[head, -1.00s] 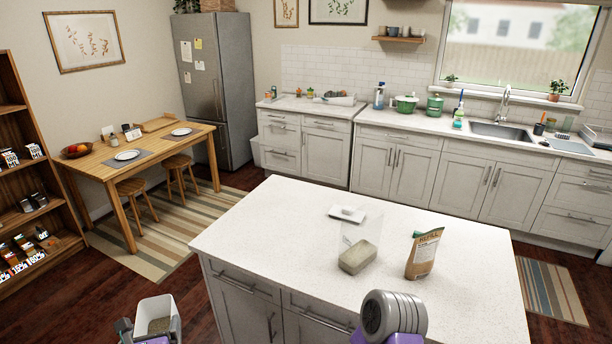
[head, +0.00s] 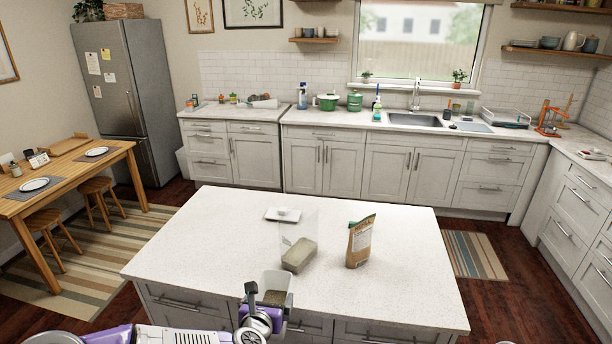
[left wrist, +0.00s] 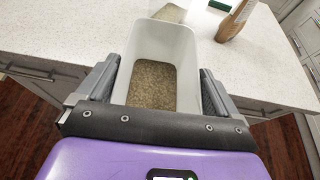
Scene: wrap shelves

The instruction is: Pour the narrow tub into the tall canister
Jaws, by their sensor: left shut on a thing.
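The narrow tub (head: 277,281) is a white open container, upright, with brown granular contents in its lower part. It fills the middle of the left wrist view (left wrist: 187,55). My left gripper (head: 262,306) is shut on it, with a finger on each side, at the island's front edge. The tall canister (head: 297,240) is clear and stands on the island just beyond the tub, apart from it in the head view, with greyish-tan contents at its bottom. My right gripper is not in view.
A brown refill pouch (head: 360,241) stands right of the canister on the island (head: 410,275). A flat white device (head: 283,214), perhaps a scale, lies behind the canister. The island's left and right parts are clear.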

